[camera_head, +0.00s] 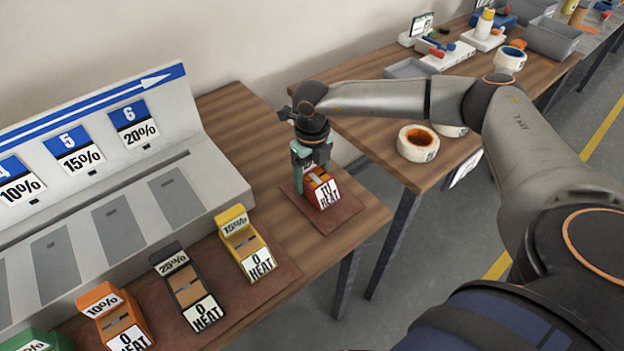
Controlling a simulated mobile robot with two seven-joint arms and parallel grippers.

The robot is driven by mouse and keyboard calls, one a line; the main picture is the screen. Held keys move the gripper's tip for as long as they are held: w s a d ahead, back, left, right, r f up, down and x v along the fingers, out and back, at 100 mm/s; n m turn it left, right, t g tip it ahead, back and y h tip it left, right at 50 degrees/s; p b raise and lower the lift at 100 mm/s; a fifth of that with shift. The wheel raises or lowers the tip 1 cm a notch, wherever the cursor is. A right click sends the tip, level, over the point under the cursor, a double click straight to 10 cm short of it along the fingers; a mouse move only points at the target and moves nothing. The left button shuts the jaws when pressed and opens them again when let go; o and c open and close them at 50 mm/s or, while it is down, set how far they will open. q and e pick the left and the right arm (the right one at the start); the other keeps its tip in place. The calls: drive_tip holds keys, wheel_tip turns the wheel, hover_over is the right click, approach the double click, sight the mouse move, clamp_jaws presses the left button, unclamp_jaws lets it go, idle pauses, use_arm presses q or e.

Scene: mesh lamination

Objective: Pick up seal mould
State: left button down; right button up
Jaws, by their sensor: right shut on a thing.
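A red block (323,196) with a white label ending in "HEAT" is at the small brown mat (330,220) near the right end of the near table. I cannot read the label's upper line, and nothing in view is marked as a seal mould. My right gripper (316,172) has green fingers, points down and is shut on the red block's upper part. The fingers hide part of the block's top. I cannot tell whether the block touches the mat. My left gripper is not in view.
Yellow (245,245), black (187,287), orange (115,318) and green (38,340) blocks line the near table's front. A grey sloped panel (190,205) with percentage cards stands behind them. A second table (385,150) holds tape rolls (417,143) and trays, across a gap.

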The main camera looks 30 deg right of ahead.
clamp_jaws()
drive_tip(key=shift+r, duration=0.2)
